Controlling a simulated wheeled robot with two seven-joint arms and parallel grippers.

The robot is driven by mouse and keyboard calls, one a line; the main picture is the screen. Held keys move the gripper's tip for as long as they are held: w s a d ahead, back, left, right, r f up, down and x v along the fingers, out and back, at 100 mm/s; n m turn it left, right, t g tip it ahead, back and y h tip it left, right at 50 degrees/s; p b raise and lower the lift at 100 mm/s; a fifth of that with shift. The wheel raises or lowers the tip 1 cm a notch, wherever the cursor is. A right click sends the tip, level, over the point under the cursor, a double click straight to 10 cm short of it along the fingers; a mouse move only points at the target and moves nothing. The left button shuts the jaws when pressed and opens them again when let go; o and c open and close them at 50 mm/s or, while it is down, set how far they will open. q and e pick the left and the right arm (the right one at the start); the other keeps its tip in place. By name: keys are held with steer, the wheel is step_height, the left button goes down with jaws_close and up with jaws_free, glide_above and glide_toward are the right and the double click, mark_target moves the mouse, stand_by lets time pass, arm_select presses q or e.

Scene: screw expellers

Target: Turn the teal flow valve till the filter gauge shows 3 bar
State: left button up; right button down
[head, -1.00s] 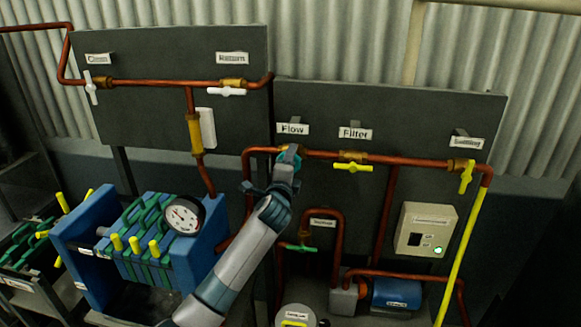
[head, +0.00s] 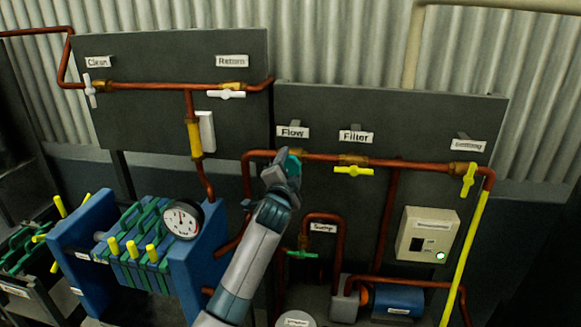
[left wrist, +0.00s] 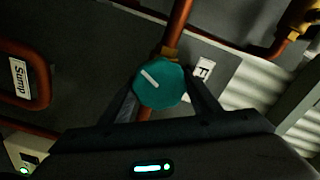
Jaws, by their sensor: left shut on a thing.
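The teal flow valve (head: 293,166) sits on the copper pipe below the "Flow" label. In the left wrist view its round knob (left wrist: 160,84) has a white pointer line slanting to the upper left. My left gripper (head: 282,168) is shut on the knob, with one dark finger on each side, and hides part of it in the head view. The filter gauge (head: 182,219) is a white round dial on the blue filter press. Its needle points roughly upward; the numbers are too small to read. My right gripper is not in view.
A yellow valve (head: 353,171) sits under the "Filter" label and another yellow valve (head: 468,180) at the right. A small green valve (head: 302,254) lies below the flow valve. A beige control box (head: 428,235) shows a green light. Copper pipes surround my left arm.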

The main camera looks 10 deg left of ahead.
arm_select(q)
steer(key=shift+f, duration=0.1)
steer(key=o, duration=1)
steer(key=shift+o, duration=0.2)
steer(key=shift+s, duration=0.2)
steer(key=shift+s+b, duration=0.3)
steer(key=shift+s, duration=0.25)
steer(key=s+b, duration=0.4)
steer(key=s, duration=1.2)
steer(key=shift+d, duration=0.25)
